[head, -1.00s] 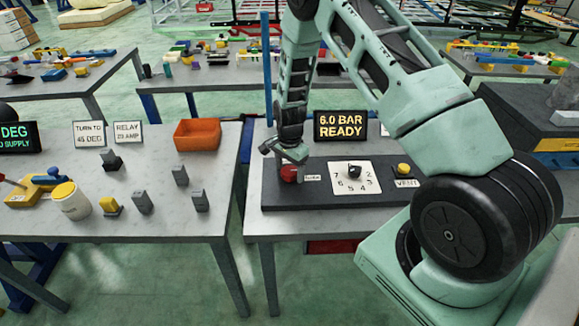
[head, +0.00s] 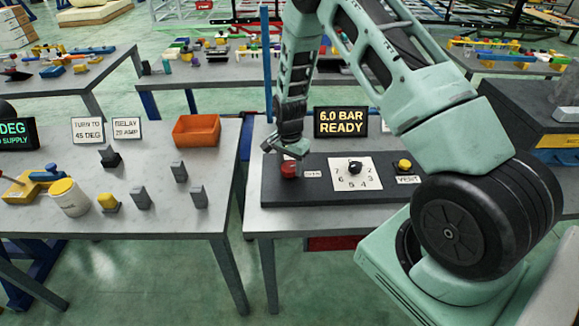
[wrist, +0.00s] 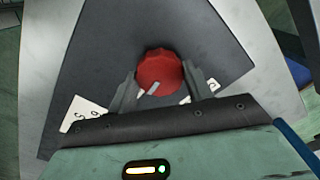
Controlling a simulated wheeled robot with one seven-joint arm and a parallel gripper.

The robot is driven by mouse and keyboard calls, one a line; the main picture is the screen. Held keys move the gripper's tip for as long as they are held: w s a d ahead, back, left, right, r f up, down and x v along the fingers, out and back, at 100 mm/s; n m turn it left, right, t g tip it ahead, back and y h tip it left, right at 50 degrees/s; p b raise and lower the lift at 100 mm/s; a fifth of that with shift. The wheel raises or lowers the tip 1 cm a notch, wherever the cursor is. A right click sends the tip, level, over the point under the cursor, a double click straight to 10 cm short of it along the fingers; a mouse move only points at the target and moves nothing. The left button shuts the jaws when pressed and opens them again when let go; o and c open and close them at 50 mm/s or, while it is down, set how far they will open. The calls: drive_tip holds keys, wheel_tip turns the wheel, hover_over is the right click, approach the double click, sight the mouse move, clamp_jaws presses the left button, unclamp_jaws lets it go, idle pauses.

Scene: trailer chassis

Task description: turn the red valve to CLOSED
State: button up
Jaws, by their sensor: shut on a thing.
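The red valve (head: 289,170) is a round knob at the left end of a dark panel (head: 275,196) on the right-hand table. In the wrist view the red valve (wrist: 159,72) has a scalloped rim and a pale pointer mark aimed toward the lower left. My gripper (head: 288,152) is over the valve from above. In the wrist view my gripper (wrist: 162,86) has one finger on each side of the knob, shut on it. A small white label (head: 312,174) sits right of the valve; its lettering is too small to read surely.
On the same panel stand a numbered dial plate (head: 356,173) with a black knob and a yellow button (head: 403,165) above a VENT label. A display (head: 341,122) behind reads "6.0 BAR READY". The left table holds an orange bin (head: 196,130) and grey blocks.

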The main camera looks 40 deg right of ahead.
sight(289, 166)
drive_tip(key=n+b, duration=0.2)
drive_tip(key=n, duration=0.2)
drive_tip(key=shift+f+n+b, duration=0.1)
drive_tip(key=shift+n+b, duration=0.2)
drive_tip(key=shift+b, duration=0.05)
drive_tip(key=n+b, duration=0.1)
drive_tip(key=n, duration=0.2)
drive_tip(key=shift+n+b, duration=0.3)
drive_tip(key=shift+b, duration=0.05)
drive_tip(key=n+b, duration=0.1)
drive_tip(key=n, duration=0.3)
drive_tip(key=shift+n+b, duration=0.35)
drive_tip(key=shift+n, duration=1.85)
drive_tip(key=o, duration=1)
wheel_tip(289, 166, up, 18)
drive_tip(key=b, duration=0.3)
drive_tip(key=shift+f, duration=0.15)
